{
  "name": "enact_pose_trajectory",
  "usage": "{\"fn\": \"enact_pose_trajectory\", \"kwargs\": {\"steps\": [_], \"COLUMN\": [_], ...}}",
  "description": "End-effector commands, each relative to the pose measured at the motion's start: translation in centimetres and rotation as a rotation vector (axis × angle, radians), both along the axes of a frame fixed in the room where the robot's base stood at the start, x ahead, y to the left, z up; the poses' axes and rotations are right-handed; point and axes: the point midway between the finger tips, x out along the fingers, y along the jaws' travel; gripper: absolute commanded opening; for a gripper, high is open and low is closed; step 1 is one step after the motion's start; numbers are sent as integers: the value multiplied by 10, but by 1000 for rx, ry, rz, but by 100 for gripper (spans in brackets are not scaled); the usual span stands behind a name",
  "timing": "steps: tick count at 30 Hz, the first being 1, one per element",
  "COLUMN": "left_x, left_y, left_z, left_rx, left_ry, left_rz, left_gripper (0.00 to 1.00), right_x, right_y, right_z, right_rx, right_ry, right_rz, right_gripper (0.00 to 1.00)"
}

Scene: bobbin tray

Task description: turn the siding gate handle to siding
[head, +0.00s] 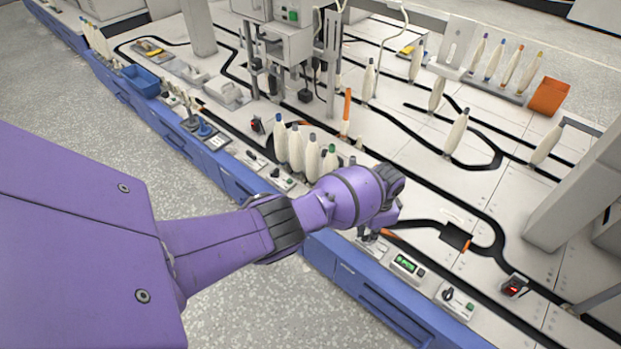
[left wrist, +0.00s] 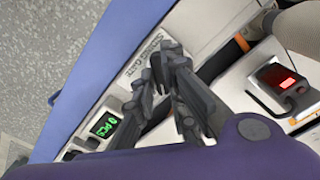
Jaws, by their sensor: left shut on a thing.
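My left gripper (head: 371,236) is down at the front edge of the bench, mostly hidden behind its own wrist in the head view. In the left wrist view its dark fingers (left wrist: 168,66) are closed together beside the printed siding gate label (left wrist: 141,58). They are shut on the siding gate handle, which they hide almost wholly, so its exact angle cannot be told. An orange gate strip (head: 391,235) lies at the mouth of the dark track just right of the gripper. It also shows in the left wrist view (left wrist: 241,42). My right gripper is not in view.
A green counter display (head: 406,263) and a knob box (head: 457,299) sit along the front edge. A red display (head: 514,287) stands further right. Several bobbins (head: 312,157) stand behind my left forearm. A blue tray (head: 141,81) is at the far left.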

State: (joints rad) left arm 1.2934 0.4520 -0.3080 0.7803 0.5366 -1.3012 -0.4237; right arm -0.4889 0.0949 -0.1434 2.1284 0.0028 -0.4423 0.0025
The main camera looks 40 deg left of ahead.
Motion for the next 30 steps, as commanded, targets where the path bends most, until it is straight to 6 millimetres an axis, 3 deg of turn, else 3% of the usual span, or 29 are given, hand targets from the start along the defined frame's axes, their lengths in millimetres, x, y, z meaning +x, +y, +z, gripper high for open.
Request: {"fn": "enact_pose_trajectory", "kwargs": {"steps": [9,24,25,28,30], "left_x": [3,3,3,3,3], "left_y": [-2,-2,-2,-2,-2], "left_z": [3,2,2,2,2], "left_rx": [-3,-3,-3,-3,-2], "left_ry": [-2,-3,-3,-3,-3], "left_rz": [104,122,122,122,121], "left_gripper": [0,0,14,27,30], "right_x": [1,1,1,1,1], "right_y": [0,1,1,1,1], "right_z": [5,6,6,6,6], "right_rx": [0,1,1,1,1], "right_ry": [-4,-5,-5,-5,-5], "right_rz": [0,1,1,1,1], "right_gripper": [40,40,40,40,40]}}
